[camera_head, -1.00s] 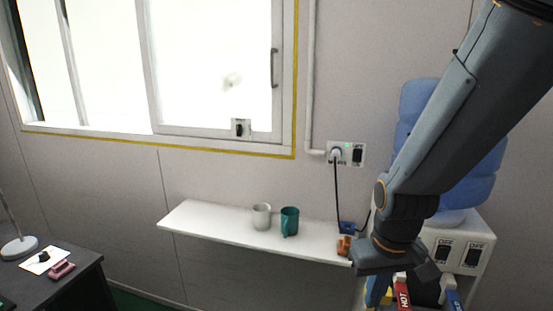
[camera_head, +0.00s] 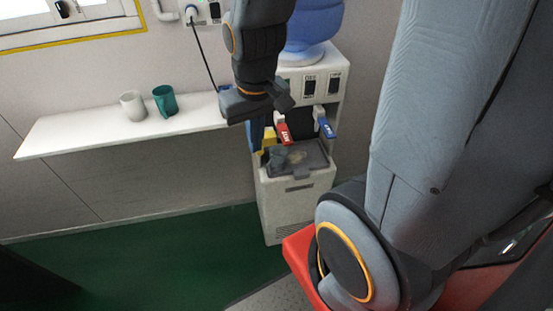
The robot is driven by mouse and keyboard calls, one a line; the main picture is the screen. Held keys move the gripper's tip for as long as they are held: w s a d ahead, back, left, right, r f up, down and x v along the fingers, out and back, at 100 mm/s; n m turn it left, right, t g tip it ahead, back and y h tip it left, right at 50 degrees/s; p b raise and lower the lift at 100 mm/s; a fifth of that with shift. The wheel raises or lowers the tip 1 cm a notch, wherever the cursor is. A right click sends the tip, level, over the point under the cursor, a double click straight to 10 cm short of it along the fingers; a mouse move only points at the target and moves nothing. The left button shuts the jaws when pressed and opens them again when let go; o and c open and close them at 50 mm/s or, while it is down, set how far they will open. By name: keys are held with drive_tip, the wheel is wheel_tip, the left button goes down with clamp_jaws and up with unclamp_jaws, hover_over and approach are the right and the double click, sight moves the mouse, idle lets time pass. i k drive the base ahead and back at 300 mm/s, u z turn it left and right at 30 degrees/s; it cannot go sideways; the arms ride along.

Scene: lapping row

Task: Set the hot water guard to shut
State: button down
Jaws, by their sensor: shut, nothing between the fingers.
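The water dispenser (camera_head: 297,195) is a white unit with a blue bottle on top. Its red hot tap (camera_head: 283,132) and blue tap (camera_head: 325,122) stick out at the front, above a grey drip tray. A small yellow part (camera_head: 268,140) shows just left of the red tap, partly behind my gripper. It may be the hot water guard, but I cannot tell its setting. My gripper (camera_head: 257,138) is shut and empty, pointing down just left of the yellow part. I cannot tell whether they touch.
A white wall shelf (camera_head: 70,135) with a grey mug (camera_head: 133,104) and a teal mug (camera_head: 165,100) runs left of the dispenser. Two dark switches sit above the taps. A black cord hangs from the wall socket (camera_head: 200,14).

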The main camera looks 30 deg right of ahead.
sight(271, 139)
drive_tip(key=z, duration=1.15)
drive_tip(key=k, duration=0.9)
drive_tip(key=u, duration=1.65)
